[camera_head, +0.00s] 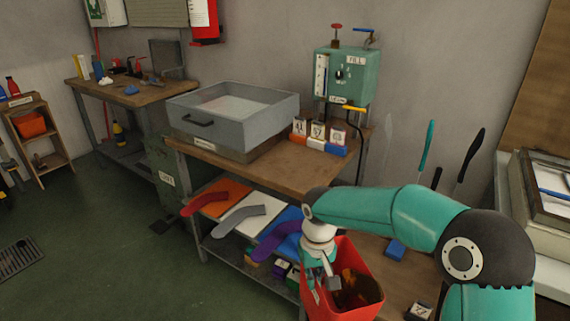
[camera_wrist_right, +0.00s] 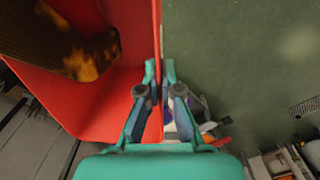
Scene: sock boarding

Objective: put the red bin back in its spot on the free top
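The red bin (camera_head: 372,262) is at the bottom centre of the head view, in front of the low brown top (camera_head: 398,284). It holds something dark with orange-brown pieces. My right gripper (camera_head: 325,288) is at the bin's left wall. In the right wrist view, the fingers of the right gripper (camera_wrist_right: 160,72) are close together on either side of the wall of the red bin (camera_wrist_right: 105,100), pinching it. The bin's underside is hidden, so I cannot tell whether it hangs or rests. My left gripper is not in view.
The workbench (camera_head: 290,178) carries a grey tray (camera_head: 245,128), a green machine (camera_head: 352,75) and small coloured boxes (camera_head: 317,135). Colored socks lie on boards (camera_head: 240,217) on its lower level. A blue block (camera_head: 395,250) lies on the low top. Green floor (camera_head: 110,255) is open at left.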

